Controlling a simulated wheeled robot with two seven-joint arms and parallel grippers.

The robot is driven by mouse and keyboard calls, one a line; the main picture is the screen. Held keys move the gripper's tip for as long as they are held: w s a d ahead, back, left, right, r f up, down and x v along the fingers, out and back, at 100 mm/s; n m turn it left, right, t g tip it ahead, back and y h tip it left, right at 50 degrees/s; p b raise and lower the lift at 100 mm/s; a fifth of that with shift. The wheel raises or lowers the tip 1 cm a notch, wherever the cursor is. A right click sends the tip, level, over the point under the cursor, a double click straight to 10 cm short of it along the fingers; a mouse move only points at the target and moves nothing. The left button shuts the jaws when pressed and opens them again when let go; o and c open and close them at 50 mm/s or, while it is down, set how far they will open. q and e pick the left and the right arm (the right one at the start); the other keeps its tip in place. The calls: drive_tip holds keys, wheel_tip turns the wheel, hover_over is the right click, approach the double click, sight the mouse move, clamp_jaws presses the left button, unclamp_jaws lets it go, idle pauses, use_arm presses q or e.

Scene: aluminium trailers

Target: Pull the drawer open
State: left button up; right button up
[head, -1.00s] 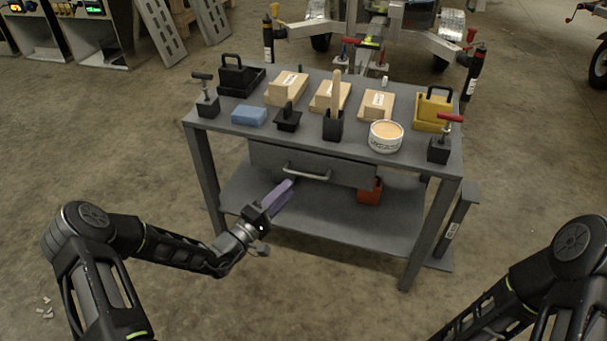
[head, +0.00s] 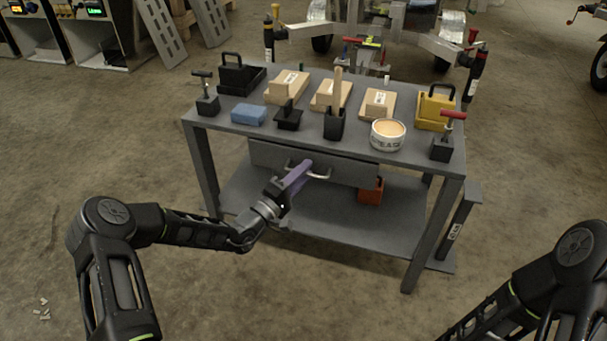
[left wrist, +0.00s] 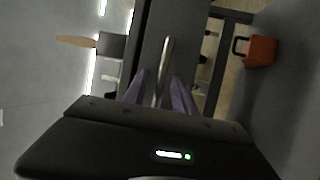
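The grey drawer (head: 352,172) sits under the table top and looks shut. Its metal bar handle (head: 322,176) is on the drawer front and partly hidden by my left gripper in the head view. My left gripper (head: 304,165) has purple fingers and is at the handle. In the left wrist view the handle (left wrist: 166,62) lies between the two spread fingers (left wrist: 158,90), with gaps visible beside it. The fingers are open around its near part. My right arm shows at the lower right, but its gripper is outside the view.
The grey table (head: 290,212) has a lower shelf with an orange-red container (head: 371,191). Its top bears a blue block (head: 248,114), a grease tub (head: 388,135), clamps and several boxes. The floor in front is clear.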

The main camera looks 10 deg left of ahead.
use_arm(q)
drive_tip(key=shift+c, duration=0.4)
clamp_jaws()
idle(0.9)
